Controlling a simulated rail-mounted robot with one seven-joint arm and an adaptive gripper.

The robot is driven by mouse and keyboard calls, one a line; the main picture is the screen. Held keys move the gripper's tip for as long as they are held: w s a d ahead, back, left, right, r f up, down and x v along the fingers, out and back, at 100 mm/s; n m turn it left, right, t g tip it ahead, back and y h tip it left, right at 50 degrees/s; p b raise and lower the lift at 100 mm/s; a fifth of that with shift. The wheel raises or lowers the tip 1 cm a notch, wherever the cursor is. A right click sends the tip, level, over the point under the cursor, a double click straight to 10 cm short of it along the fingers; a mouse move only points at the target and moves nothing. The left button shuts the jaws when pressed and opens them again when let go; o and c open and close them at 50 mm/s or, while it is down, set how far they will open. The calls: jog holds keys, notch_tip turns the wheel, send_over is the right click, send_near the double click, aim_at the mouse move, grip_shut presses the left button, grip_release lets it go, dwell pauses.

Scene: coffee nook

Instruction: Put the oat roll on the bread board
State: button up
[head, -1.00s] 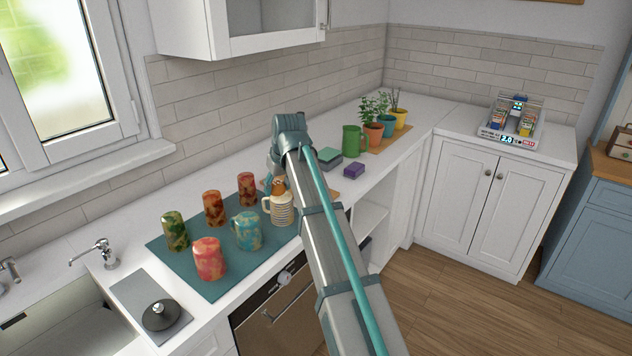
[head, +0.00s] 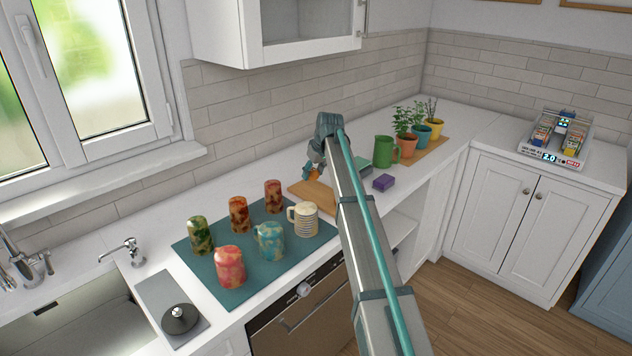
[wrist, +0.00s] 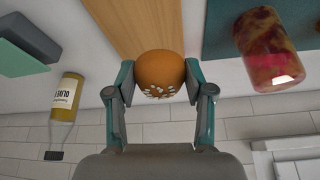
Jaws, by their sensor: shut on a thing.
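The oat roll (wrist: 160,74) is round and orange-brown with pale flakes. My gripper (wrist: 160,82) is shut on it, a finger on each side. In the head view the roll (head: 314,176) shows as a small orange patch under my gripper (head: 314,172), partly hidden by it. The bread board (head: 308,193) is a plain wooden board on the counter, partly behind my arm. In the wrist view the roll overlaps one end of the board (wrist: 135,25). The roll seems held above the board; I cannot tell the exact gap.
A teal mat (head: 215,290) with several mugs lies left of the board. A purple box (head: 384,182), a green mug (head: 384,152) and potted plants stand to the right. The wrist view shows a bottle (wrist: 65,108) and a mottled cup (wrist: 268,48) beside the board.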

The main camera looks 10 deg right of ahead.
aim_at(314, 190)
jog(key=w+f, duration=0.1)
jog(key=w+d+f+p, duration=0.1)
jog(key=f, duration=0.1)
jog(key=shift+w+f, duration=0.25)
jog(key=shift+w, duration=0.1)
jog(key=shift+w+d+f+p, duration=0.1)
jog(key=shift+f+p, duration=0.1)
jog(key=shift+f, duration=0.75)
jog(key=shift+w+d+f+p, duration=0.1)
jog(key=shift+f+p, duration=0.1)
jog(key=shift+f, duration=0.7)
jog(key=shift+f, duration=0.15)
jog(key=o, duration=1.1)
jog(key=b+v, duration=0.2)
jog(key=v, duration=1)
jog(key=shift+b, duration=0.35)
jog(key=shift+d, duration=0.1)
